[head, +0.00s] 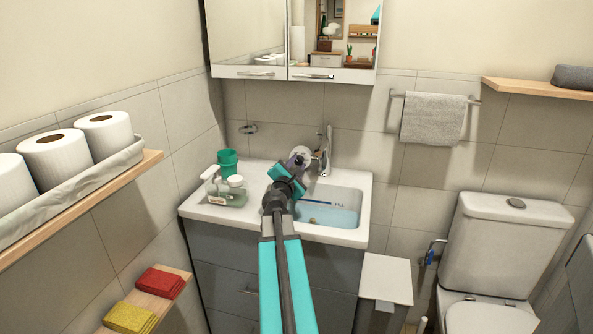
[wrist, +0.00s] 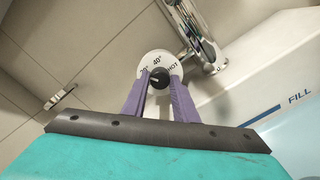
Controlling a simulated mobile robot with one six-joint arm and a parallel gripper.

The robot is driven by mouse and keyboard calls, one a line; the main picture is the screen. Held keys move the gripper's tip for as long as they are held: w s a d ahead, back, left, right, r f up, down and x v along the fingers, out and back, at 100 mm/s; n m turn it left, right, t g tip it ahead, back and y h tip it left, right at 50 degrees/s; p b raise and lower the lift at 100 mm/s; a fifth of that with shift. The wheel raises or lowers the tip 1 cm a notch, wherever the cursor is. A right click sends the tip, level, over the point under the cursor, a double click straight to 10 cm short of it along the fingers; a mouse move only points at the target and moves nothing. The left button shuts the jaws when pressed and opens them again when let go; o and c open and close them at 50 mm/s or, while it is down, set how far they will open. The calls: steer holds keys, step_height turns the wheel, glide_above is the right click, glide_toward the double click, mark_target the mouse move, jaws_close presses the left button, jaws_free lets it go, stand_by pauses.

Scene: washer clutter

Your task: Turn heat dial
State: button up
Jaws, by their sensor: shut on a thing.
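The heat dial (wrist: 155,65) is a white round disc with a dark knob at its middle and marks such as "40°" and "HOT". It sits beside the chrome tap (wrist: 192,35) in the wrist view. In the head view the dial (head: 301,155) shows just left of the tap (head: 325,150), partly behind my gripper. My gripper (wrist: 159,82) has two purple fingers, one on each side of the dark knob, and is shut on it. The fingers hide the lower part of the dial.
The sink basin (head: 345,203) holds water and has a "FILL" line. A mirror cabinet (head: 330,75) hangs above.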

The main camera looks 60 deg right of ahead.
stand_by(0.4)
steer(key=o, duration=1.1)
steer(key=shift+c, duration=0.2)
steer(key=shift+s+a, duration=0.1)
steer(key=shift+a, duration=0.05)
steer(key=b+v, duration=0.2)
steer(key=v, duration=0.3)
steer(key=shift+f, duration=0.15)
steer(key=shift+a, duration=0.1)
steer(key=shift+b+v, duration=1)
steer(key=shift+b, duration=1.75)
